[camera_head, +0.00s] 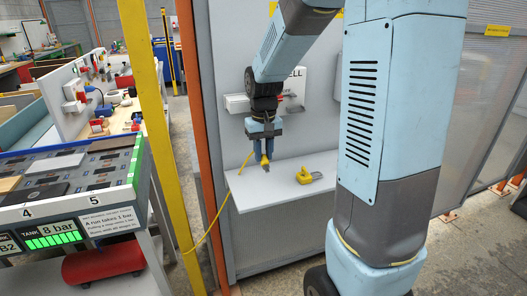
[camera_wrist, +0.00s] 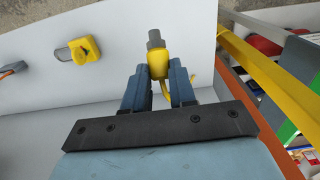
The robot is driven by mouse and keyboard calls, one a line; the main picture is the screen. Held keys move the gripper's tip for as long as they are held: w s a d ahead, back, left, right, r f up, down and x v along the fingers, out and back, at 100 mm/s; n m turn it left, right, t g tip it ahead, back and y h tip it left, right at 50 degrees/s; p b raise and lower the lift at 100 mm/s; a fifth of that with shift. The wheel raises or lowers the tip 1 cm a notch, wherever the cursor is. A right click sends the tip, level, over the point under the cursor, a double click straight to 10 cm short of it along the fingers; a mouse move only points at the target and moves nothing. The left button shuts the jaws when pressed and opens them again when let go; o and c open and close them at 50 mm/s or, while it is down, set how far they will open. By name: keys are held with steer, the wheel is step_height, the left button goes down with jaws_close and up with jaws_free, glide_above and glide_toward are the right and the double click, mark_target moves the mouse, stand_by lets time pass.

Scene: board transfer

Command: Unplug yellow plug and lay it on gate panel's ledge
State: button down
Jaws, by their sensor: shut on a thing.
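The yellow plug (camera_head: 265,163) is between the fingers of my gripper (camera_head: 264,152), which is shut on it. In the wrist view the plug (camera_wrist: 158,66) has a grey tip pointing away from my gripper (camera_wrist: 158,85). A yellow cable (camera_head: 215,226) runs from near the plug down to the left. The gate panel's white ledge (camera_head: 258,200) lies below the plug, which appears held above it. The ledge also fills much of the upper wrist view (camera_wrist: 118,28). The gap between plug and ledge is hard to judge.
A yellow padlock-like object (camera_head: 305,176) lies on the ledge, right of the plug; it shows at left in the wrist view (camera_wrist: 84,50). A grey box (camera_head: 237,103) is on the panel (camera_head: 222,50) behind my wrist. A yellow post (camera_head: 158,130) stands left. The ledge's left part looks bare.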

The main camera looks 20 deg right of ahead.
steer(key=shift+a, duration=0.15)
steer(key=shift+f, duration=3.55)
steer(key=c, duration=0.8)
jaws_free()
steer(key=shift+c, duration=0.2)
steer(key=shift+r, duration=0.1)
step_height(320, 180, up, 14)
steer(key=shift+a+f, duration=0.1)
steer(key=shift+f, duration=0.15)
